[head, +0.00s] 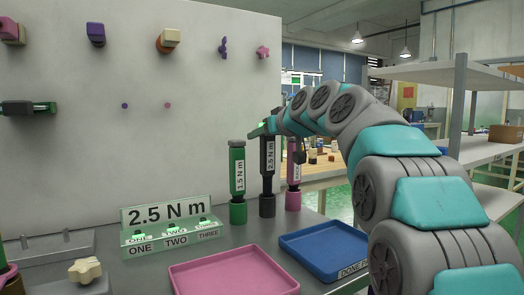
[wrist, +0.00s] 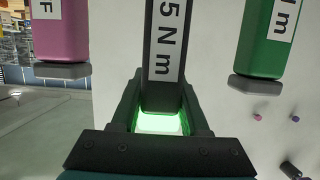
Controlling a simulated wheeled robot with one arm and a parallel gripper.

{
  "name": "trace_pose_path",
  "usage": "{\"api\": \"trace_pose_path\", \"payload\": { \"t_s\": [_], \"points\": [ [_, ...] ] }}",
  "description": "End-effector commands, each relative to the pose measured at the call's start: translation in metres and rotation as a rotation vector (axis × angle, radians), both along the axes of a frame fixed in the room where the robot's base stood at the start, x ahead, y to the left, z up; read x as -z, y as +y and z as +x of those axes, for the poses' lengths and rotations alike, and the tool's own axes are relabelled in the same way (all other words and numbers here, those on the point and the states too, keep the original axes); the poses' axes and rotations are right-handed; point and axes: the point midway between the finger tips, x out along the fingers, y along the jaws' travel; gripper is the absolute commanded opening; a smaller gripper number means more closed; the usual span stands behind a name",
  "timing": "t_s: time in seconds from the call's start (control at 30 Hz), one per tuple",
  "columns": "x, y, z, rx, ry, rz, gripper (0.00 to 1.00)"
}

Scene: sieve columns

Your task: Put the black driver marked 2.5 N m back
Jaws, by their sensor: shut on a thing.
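The black driver (head: 270,157) with a white label reading 2.5 N m stands upright above a black cup-like base (head: 267,206) on the grey table. My gripper (head: 262,129) is at the top end of this driver, shut on it. In the wrist view the black driver (wrist: 164,45) runs between the two jaws, over a green glow. A green driver (head: 238,168) marked 1.5 N m stands close to its left, and a pink driver (head: 294,172) close to its right, partly behind my arm. How deep the black driver sits in its base is hard to tell.
A sign (head: 165,214) reading 2.5 N m stands on a block (head: 172,241) marked ONE, TWO, THREE with green lights. A pink tray (head: 234,273) and a blue tray (head: 325,246), both empty, lie in front. Pegs with coloured shapes stick out of the white wall panel (head: 140,90).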

Motion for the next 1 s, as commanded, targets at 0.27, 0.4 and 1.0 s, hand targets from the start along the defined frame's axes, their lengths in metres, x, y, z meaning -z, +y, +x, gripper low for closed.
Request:
{"api": "trace_pose_path", "payload": {
  "t_s": [0.27,0.4,1.0],
  "points": [
    [0.026,0.001,-0.002,-0.001,-0.001,0.002,0.00],
    [0.034,0.000,-0.001,-0.001,-0.001,0.000,0.00],
    [0.039,0.000,-0.001,0.000,-0.001,0.001,0.62]
  ]
}}
